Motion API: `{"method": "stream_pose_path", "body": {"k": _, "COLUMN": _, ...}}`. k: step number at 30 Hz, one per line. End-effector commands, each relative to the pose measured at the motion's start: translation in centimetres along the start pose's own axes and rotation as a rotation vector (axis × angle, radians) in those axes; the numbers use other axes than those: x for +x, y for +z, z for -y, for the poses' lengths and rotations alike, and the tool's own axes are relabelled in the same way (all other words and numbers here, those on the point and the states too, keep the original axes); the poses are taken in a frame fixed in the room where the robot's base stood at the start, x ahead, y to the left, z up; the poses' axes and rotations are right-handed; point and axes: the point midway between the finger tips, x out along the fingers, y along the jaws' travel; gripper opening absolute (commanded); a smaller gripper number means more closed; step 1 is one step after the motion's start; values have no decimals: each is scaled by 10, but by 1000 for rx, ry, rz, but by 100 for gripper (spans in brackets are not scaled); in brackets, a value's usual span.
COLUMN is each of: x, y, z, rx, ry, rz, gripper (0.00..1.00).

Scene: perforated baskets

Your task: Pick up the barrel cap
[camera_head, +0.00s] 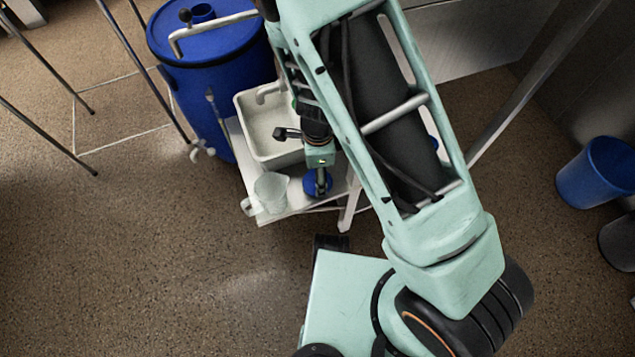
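A small round blue piece, apparently the barrel cap (310,187), lies on the white side shelf in front of the sink. My gripper (320,186) points down at it from above, with its dark fingers over or against the cap. The fingers hide part of the cap. I cannot tell whether they touch or grip it. The large blue barrel (213,95) stands behind and to the left, with a raised blue fitting (203,12) on its lid.
A clear jug (271,190) stands close left of the cap. The white sink (262,135) with its tap is just behind. Thin metal legs stand at the left. A blue bin (596,172) is at the right. The floor in front is clear.

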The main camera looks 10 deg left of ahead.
Motion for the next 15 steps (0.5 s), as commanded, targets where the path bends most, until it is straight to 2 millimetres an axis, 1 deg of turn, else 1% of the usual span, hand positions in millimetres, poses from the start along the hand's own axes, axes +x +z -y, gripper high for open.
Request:
{"method": "stream_pose_path", "body": {"k": 1, "x": 14, "y": -1, "z": -1, "rx": 2, "ry": 3, "rz": 0, "gripper": 66}}
{"method": "stream_pose_path", "body": {"k": 3, "x": 26, "y": -1, "z": -1, "rx": 1, "ry": 3, "rz": -1, "gripper": 66}}
{"method": "stream_pose_path", "body": {"k": 6, "x": 36, "y": 0, "z": 0, "rx": 1, "ry": 2, "rz": 0, "gripper": 66}}
{"method": "stream_pose_path", "body": {"k": 13, "x": 36, "y": 0, "z": 0, "rx": 0, "ry": 1, "rz": 0, "gripper": 66}}
{"method": "stream_pose_path", "body": {"k": 14, "x": 36, "y": 0, "z": 0, "rx": 0, "ry": 1, "rz": 0, "gripper": 65}}
{"method": "stream_pose_path", "body": {"k": 15, "x": 36, "y": 0, "z": 0, "rx": 0, "ry": 1, "rz": 0, "gripper": 60}}
